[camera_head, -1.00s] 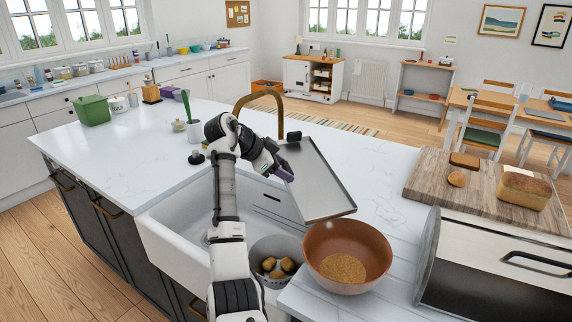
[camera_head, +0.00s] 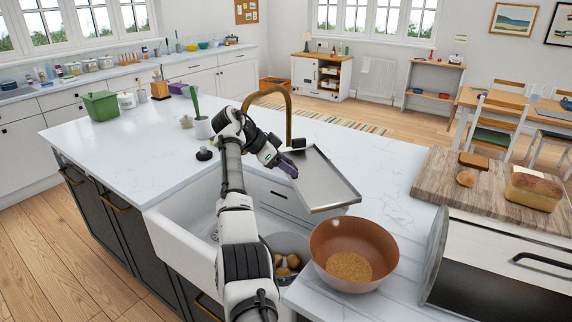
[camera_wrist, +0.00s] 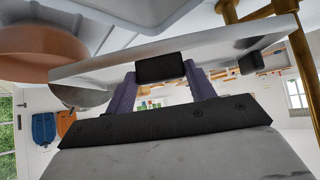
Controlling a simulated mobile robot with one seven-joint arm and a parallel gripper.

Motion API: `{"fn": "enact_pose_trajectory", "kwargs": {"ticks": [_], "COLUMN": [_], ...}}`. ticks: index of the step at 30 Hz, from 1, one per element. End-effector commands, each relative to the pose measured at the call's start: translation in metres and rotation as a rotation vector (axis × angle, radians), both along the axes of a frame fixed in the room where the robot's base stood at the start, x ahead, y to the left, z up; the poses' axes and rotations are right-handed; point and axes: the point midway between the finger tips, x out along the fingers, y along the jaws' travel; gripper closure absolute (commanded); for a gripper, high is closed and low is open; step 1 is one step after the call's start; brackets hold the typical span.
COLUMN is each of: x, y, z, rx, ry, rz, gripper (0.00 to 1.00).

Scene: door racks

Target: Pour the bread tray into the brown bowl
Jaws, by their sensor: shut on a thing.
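My gripper (camera_head: 288,166) is shut on the black handle (camera_wrist: 160,67) at the near side of the grey metal tray (camera_head: 320,182). In the wrist view, the purple fingers flank that handle and the tray (camera_wrist: 100,74) stretches across above them. The tray is held over the sink's right edge and the counter, tilted, its lower edge towards the bowl. Its visible surface looks bare. The brown bowl (camera_head: 325,235) stands on the counter just below and right of the tray, apart from it. Yellow-brown crumbs (camera_head: 349,266) lie in the bowl. The bowl also shows in the wrist view (camera_wrist: 30,55).
A grey pot (camera_head: 296,245) with several round brown pieces sits in the white sink (camera_head: 165,232), partly behind my arm. A brass tap (camera_head: 270,90) arches behind the tray. A wooden board (camera_head: 440,185) with bread and a metal bread box (camera_head: 500,255) stand right. Left counter is mostly clear.

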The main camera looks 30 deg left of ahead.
Motion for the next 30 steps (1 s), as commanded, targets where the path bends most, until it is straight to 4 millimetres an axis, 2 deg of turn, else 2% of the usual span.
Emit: {"fn": "enact_pose_trajectory", "kwargs": {"ticks": [15, 24, 30], "x": [0.000, 0.000, 0.000], "y": [0.000, 0.000, 0.000], "z": [0.002, 0.040, 0.050], "rx": [0.000, 0.002, 0.000], "ry": [-0.002, -0.002, 0.000], "rz": [0.000, 0.000, 0.000], "gripper": [0.74, 0.74, 0.74]}}
